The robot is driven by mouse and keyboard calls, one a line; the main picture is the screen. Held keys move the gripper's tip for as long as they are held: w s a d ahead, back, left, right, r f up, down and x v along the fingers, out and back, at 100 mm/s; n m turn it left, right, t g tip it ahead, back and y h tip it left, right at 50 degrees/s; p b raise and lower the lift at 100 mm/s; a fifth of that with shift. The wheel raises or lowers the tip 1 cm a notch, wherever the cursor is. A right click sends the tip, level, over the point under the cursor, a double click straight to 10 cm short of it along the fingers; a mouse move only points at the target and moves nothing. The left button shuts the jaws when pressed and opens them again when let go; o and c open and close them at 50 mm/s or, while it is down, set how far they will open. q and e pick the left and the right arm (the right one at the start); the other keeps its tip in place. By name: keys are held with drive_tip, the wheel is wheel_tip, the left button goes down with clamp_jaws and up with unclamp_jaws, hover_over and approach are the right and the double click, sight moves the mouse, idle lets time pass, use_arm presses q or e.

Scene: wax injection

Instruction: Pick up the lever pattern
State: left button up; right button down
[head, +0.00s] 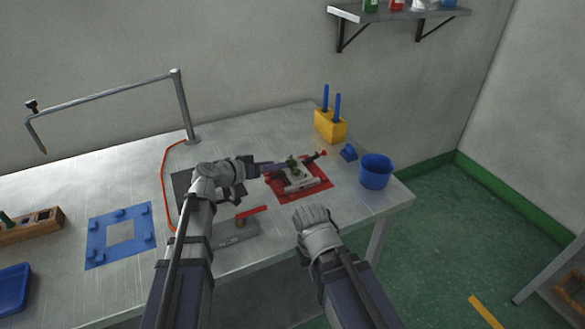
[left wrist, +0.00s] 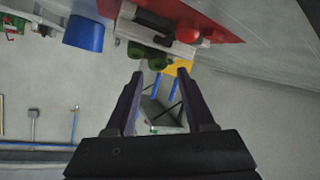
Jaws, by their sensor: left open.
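The lever pattern appears to be the small green piece (head: 292,161) on the pale grey mould block (head: 298,180). In the left wrist view the green piece (left wrist: 148,53) shows as rounded green lobes against the block. My left gripper (head: 267,168) reaches in from the left, just beside the block. In the left wrist view its two dark fingers (left wrist: 157,78) are open with nothing between them, and the green piece lies just beyond their tips. My right arm shows at the table's front edge, but its jaws are not visible.
The block sits on a red mat (head: 285,198). Close by are a blue bucket (head: 376,172), a small blue piece (head: 349,152) and a yellow holder (head: 330,127) with blue sticks. A grey tool with a red handle (head: 251,212) lies in front. A blue frame (head: 97,244) lies left.

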sight(285, 170)
use_arm(q)
drive_tip(key=b+x, duration=0.1)
drive_tip(key=x, duration=0.4)
drive_tip(key=shift+s+d+b, duration=0.15)
drive_tip(key=shift+b, duration=0.2)
drive_tip(key=shift+r, duration=0.1)
